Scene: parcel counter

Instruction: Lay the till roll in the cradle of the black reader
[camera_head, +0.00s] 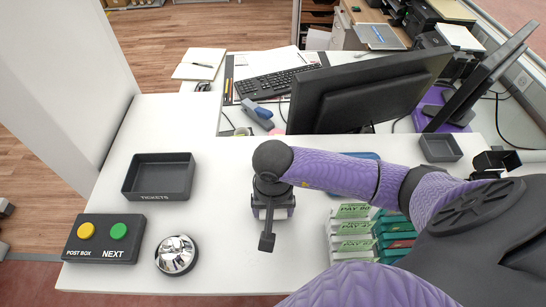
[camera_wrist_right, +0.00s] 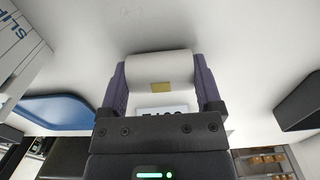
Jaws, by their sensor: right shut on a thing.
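The white till roll (camera_wrist_right: 162,68) is held between the two purple fingers of my right gripper (camera_wrist_right: 163,85), with a small tan patch on its side. In the head view my right gripper (camera_head: 272,208) points down over the white counter, left of the slip racks, and a little of the white roll (camera_head: 273,213) shows between its fingers. Whether the roll touches the counter cannot be told. A black device (camera_head: 495,161) at the far right, partly hidden by my arm, may be the reader; its cradle is not clear. My left gripper is not in view.
A dark tickets tray (camera_head: 158,177), a button box (camera_head: 104,239) and a silver bell (camera_head: 177,255) stand on the left. Slip racks (camera_head: 354,231) and a partly hidden blue tray (camera_wrist_right: 58,111) lie to the right. A monitor (camera_head: 360,88) stands behind.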

